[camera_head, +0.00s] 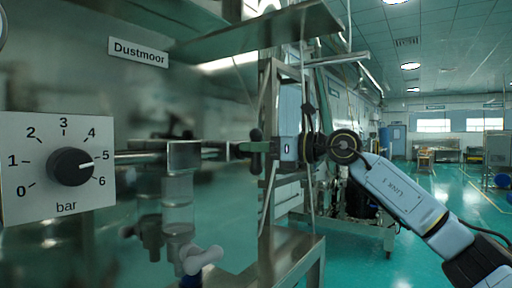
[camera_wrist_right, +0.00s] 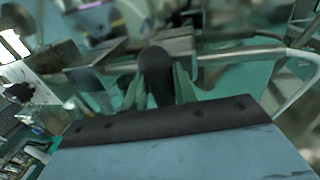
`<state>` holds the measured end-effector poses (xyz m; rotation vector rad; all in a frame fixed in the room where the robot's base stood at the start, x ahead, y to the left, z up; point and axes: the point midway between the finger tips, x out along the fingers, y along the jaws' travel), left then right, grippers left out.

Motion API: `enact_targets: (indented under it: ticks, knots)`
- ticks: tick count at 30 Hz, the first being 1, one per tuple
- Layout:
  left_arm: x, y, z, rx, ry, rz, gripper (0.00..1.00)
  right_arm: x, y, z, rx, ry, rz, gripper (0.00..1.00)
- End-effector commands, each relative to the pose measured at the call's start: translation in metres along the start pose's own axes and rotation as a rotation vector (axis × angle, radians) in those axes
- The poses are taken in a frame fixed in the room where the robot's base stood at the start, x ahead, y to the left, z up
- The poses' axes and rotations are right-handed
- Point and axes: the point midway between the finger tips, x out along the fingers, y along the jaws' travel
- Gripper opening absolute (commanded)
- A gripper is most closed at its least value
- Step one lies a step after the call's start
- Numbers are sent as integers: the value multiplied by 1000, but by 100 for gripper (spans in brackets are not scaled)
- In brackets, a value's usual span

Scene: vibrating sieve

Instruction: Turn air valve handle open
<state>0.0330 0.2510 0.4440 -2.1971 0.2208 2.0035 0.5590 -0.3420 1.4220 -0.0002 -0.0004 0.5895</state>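The black air valve handle (camera_head: 257,136) stands upright on a thin metal pipe right of the filter unit in the head view. In the right wrist view its rounded black end (camera_wrist_right: 157,72) shows in the middle. My right gripper (camera_head: 250,148) reaches it from the right. Its green fingers (camera_wrist_right: 159,92) lie on both sides of the handle and appear to touch it, so it looks shut on it. The fingers and gripper body hide part of the handle and valve. My left gripper is not in view.
A bar dial with a black knob (camera_head: 71,167) is at the left. A pipe runs from it to a filter unit (camera_head: 178,205) with a pale lever (camera_head: 203,259) below. A "Dustmoor" sign (camera_head: 138,51) hangs behind. A metal frame (camera_head: 268,225) stands close to my right gripper. Open floor lies right.

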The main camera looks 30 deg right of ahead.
Motion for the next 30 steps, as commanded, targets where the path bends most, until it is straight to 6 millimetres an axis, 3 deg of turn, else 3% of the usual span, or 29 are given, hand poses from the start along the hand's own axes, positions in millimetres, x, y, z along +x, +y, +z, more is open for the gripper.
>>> enact_targets:
  ticks: [1, 6, 17, 30]
  knots:
    - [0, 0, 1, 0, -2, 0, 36, 0, 0, 0, 0, 0, 0, 21]
    - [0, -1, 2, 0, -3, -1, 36, 0, 0, 0, 0, 0, 0, 0]
    - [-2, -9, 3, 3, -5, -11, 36, 0, -1, 0, 58, -11, 0, 0]
    - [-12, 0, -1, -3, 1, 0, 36, -1, -5, -1, 396, -76, -1, 0]
